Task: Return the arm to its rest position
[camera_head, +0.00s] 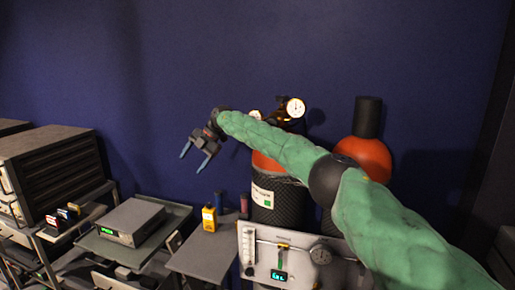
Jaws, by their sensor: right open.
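My right arm, in a green sleeve, reaches in from the lower right of the head view. My right gripper (194,152) is at its end, left of the picture's middle. Its two fingers are spread and point down and left, with nothing between them. It hangs in the air in front of the blue wall, above the left side benches. My left gripper does not show.
Gas cylinders with orange tops (367,153) stand behind my arm, one with a gauge (295,108). A yellow device (209,219) sits on a grey bench (203,255). A grey instrument (131,221), a drawer cabinet (55,170) and a panel (295,259) stand around.

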